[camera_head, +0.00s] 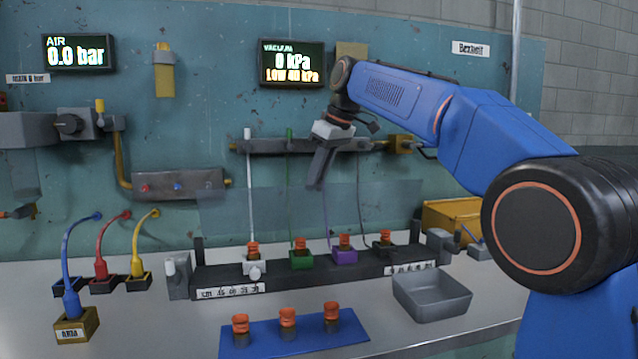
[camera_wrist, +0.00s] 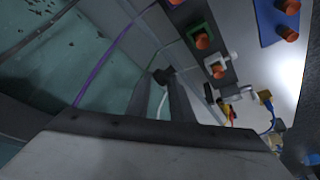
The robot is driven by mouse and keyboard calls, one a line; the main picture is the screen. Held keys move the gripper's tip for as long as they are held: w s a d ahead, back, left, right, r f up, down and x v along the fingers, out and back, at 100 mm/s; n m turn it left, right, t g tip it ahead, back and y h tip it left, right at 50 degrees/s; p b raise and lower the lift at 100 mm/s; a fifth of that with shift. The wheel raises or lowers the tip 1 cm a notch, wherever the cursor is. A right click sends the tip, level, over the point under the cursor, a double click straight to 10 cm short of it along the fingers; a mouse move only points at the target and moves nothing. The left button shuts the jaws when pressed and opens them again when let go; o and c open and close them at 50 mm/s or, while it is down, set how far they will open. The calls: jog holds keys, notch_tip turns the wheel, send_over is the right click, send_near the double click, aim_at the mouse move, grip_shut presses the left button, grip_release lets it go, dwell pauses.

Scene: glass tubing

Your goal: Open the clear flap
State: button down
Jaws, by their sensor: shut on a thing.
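The clear flap (camera_head: 240,212) is a faint see-through panel above the back of the dark rack in the head view. It spans most of the rack's width, and its exact tilt is hard to tell. My gripper (camera_head: 317,185) points down at the flap's upper edge, near its middle. In the wrist view my gripper (camera_wrist: 165,84) has its two dark fingers close together around a small dark knob (camera_wrist: 162,75). The knob appears to belong to the flap. The fingers hide part of it, and the panel itself is barely visible there.
The dark rack (camera_head: 320,273) holds several orange-capped fittings. A blue mat (camera_head: 265,345) with three more lies in front. A grey bin (camera_head: 432,297) stands at right. Thin hoses, including a purple one (camera_head: 326,215), hang from the wall bar (camera_head: 265,147) near my gripper.

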jog(key=shift+w+f, duration=0.2)
jog(key=shift+w, duration=0.6)
jog(key=shift+w+f, duration=0.2)
jog(key=shift+w, duration=0.55)
jog(key=c, duration=1.9)
grip_release()
jog(key=o, duration=0.4)
jog(key=shift+w+d+f, duration=0.1)
jog(key=shift+w+d, duration=0.05)
jog(key=shift+d, duration=0.05)
jog(key=shift+c, duration=0.2)
jog(key=shift+s+a+r, duration=0.2)
jog(key=shift+r, duration=0.05)
jog(key=shift+r, duration=0.1)
